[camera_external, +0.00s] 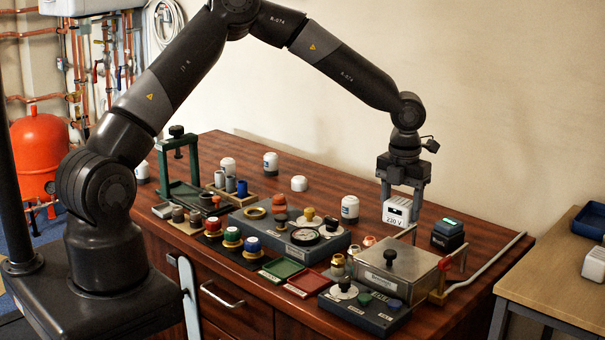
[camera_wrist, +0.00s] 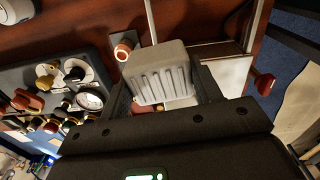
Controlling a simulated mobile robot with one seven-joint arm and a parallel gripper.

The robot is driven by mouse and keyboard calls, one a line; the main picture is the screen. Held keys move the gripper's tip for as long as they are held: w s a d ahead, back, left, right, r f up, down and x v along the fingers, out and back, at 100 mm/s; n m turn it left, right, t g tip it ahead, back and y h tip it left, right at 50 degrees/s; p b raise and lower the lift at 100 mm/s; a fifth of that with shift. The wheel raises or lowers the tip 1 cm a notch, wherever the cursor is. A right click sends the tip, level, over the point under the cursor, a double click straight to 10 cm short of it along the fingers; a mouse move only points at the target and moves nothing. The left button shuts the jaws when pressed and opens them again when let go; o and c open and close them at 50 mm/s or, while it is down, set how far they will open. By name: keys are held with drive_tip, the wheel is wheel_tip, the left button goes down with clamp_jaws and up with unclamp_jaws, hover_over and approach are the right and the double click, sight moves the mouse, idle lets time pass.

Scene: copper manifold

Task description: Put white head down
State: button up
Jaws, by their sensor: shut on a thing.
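The white head (camera_external: 396,212) is a small white block with a dark slot and a "230 V" label on its front. My gripper (camera_external: 404,193) is shut on it, with a finger at either side. The head hangs upright below the wrist, behind the metal box at the right part of the desk. I cannot tell whether its underside touches anything. In the wrist view the white head (camera_wrist: 158,72) shows a ribbed grey-white face between the fingers and hides what lies right beneath it.
A metal box (camera_external: 400,268) with a black knob stands in front of the head. A black block (camera_external: 447,236) with a green top is to its right, and a white cylinder (camera_external: 349,209) to its left. The desk (camera_external: 330,180) is clear behind.

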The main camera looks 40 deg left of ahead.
drive_tip(key=w+a+n, duration=0.4)
drive_tip(key=w+a, duration=0.2)
drive_tip(key=a, duration=0.6)
drive_tip(key=w+a+n, duration=0.4)
drive_tip(key=w+a, duration=0.1)
drive_tip(key=a, duration=0.7)
drive_tip(key=w+a+f, duration=0.1)
drive_tip(key=a+f, duration=0.1)
drive_tip(key=a, duration=0.1)
drive_tip(key=w+a+f, duration=0.2)
drive_tip(key=a, duration=0.2)
drive_tip(key=w+a+f, duration=0.2)
drive_tip(key=a, duration=0.1)
drive_tip(key=shift+a+f, duration=0.25)
drive_tip(key=shift+a, duration=0.05)
drive_tip(key=shift+a+f, duration=0.1)
drive_tip(key=shift+f, duration=1.95)
drive_tip(key=shift+f, duration=0.1)
drive_tip(key=o, duration=1.4)
drive_tip(key=shift+o, duration=0.2)
